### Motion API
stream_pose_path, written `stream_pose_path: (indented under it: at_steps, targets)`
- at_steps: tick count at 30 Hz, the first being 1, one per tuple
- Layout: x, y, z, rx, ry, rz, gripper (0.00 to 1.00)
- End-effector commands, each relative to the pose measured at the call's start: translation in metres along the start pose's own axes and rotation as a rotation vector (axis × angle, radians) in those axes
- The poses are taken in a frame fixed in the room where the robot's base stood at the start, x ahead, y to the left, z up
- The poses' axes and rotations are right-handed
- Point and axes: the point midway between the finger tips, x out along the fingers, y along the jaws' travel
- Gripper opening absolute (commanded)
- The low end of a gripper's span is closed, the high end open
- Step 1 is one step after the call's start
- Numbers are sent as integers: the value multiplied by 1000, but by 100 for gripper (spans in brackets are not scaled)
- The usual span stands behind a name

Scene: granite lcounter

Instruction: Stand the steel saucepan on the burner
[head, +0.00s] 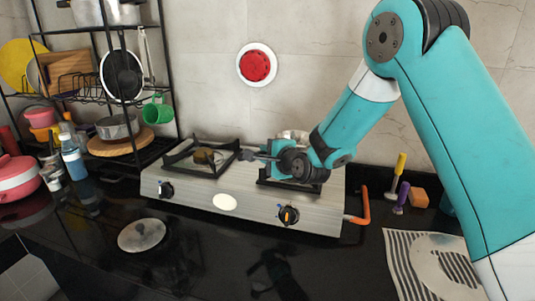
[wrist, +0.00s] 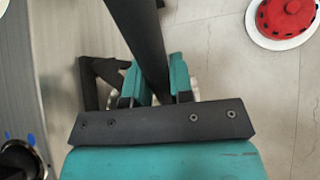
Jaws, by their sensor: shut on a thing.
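The steel saucepan (head: 293,135) shows as a pale metal rim behind my gripper (head: 272,151), above the right side of the stove. My gripper is shut on its dark handle (wrist: 148,45), which runs between the teal fingers (wrist: 160,88) in the wrist view and sticks out to the left in the head view. Most of the pan is hidden by my gripper and wrist. I cannot tell whether its base touches the right burner grate (head: 270,183). The left burner (head: 203,156) is bare.
The steel stove (head: 215,190) has two knobs in front and an orange hose (head: 364,208) at right. A wire rack (head: 165,110) with cookware stands left. A round lid (head: 142,235) lies on the dark counter.

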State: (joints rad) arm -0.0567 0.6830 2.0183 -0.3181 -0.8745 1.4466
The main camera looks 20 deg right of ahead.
Motion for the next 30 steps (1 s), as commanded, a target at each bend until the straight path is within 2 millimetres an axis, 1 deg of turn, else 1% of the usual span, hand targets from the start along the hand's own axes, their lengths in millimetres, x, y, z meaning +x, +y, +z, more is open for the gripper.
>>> stream_pose_path:
  at_steps: [2,3,5,6,7,16,20,23,30]
  targets:
    - [1,0,0,-2,0,-5,0]
    - [1,0,0,-2,0,-5,24]
    - [1,0,0,-2,0,-5,38]
    - [0,0,0,-2,0,-5,47]
    - [0,0,0,-2,0,-4,51]
    - [-1,3,0,1,0,3,51]
    - [-14,3,-1,1,1,1,51]
    - [-33,4,-1,1,2,0,51]
    - [-95,4,-2,0,4,-4,51]
